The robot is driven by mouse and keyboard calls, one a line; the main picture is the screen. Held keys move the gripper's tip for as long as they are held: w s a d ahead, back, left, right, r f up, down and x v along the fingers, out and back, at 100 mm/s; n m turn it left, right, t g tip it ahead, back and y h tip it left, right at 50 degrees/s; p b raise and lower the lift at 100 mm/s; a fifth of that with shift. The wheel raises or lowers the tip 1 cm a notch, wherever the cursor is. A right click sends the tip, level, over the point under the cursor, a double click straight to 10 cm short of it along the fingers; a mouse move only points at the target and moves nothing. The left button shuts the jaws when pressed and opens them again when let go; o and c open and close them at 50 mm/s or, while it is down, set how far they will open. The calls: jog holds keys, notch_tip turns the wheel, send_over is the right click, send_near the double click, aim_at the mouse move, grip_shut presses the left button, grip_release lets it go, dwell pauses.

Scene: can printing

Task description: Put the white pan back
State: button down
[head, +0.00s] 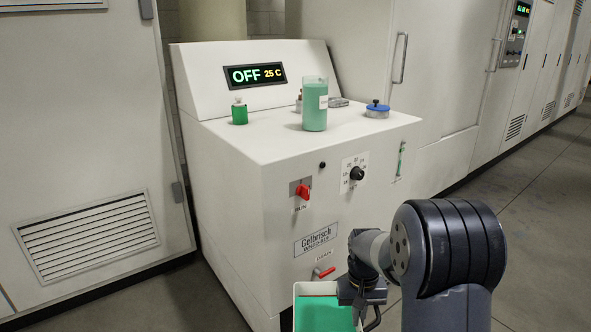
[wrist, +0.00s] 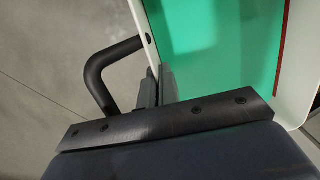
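The white pan (head: 297,297) is at the bottom edge of the head view, partly cut off, and holds green liquid (head: 325,314). Its rim and the green liquid (wrist: 215,45) fill the upper right of the wrist view. A black curved handle (wrist: 97,75) stands out from its side. My gripper (head: 362,292) is at the pan's right side in the head view. In the wrist view its two fingers (wrist: 157,88) are close together with the pan's white wall between them, so it looks shut on that wall. The pan's bottom and what it rests on are hidden.
A white machine (head: 230,200) stands behind the pan, with a red drain handle (head: 323,272) low on its front. A green-filled beaker (head: 315,105), a small green bottle (head: 239,112) and a blue-lidded jar (head: 377,110) stand on top. Floor (head: 520,200) is clear at right.

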notch_tip(320, 180, up, 19)
jog(key=s+p, duration=0.1)
jog(key=p, duration=2.3)
jog(key=shift+s+p, duration=0.3)
jog(key=shift+s, duration=0.1)
jog(key=shift+w+a, duration=0.1)
